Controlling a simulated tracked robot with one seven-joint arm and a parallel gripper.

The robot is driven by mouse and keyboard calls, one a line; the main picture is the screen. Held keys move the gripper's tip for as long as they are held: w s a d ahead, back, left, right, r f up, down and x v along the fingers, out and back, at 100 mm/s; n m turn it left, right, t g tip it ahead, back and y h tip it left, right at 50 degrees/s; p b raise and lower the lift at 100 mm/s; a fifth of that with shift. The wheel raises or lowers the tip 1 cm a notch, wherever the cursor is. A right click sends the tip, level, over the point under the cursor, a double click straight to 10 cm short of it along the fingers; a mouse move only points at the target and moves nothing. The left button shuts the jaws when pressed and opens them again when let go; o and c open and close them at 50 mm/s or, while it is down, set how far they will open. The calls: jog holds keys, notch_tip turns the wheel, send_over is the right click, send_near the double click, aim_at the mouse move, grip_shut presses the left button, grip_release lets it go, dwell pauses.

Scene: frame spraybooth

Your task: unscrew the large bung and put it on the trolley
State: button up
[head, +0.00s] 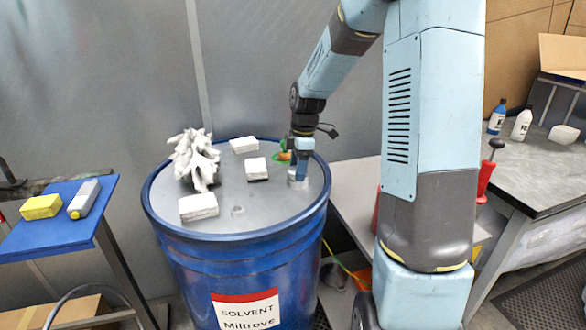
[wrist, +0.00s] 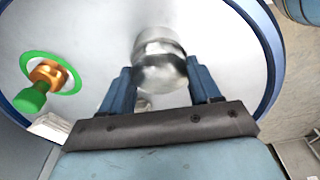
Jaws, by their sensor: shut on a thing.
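A blue solvent drum (head: 245,262) stands in the middle of the head view with a grey lid. The large bung is a silvery round metal plug (wrist: 160,62) at the top of the wrist view; it also shows near the lid's right edge in the head view (head: 297,182). My gripper (head: 300,168) points down over it, and in the wrist view its two blue fingers (wrist: 163,85) are shut on its sides. I cannot tell whether the bung is still seated in the lid. The trolley is probably the blue-topped stand (head: 55,232) at the left.
White blocks (head: 198,207) and a crumpled white lump (head: 195,158) lie on the lid. A brass fitting with a green ring and handle (wrist: 45,78) is beside the bung. A yellow sponge (head: 41,207) and grey bottle (head: 84,198) occupy the blue top. A workbench (head: 530,170) stands right.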

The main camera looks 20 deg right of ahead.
jog(key=shift+n, duration=0.7)
jog(key=n, duration=0.4)
jog(key=shift+n+g, duration=0.3)
jog(key=shift+g, duration=0.1)
jog(key=o, duration=0.7)
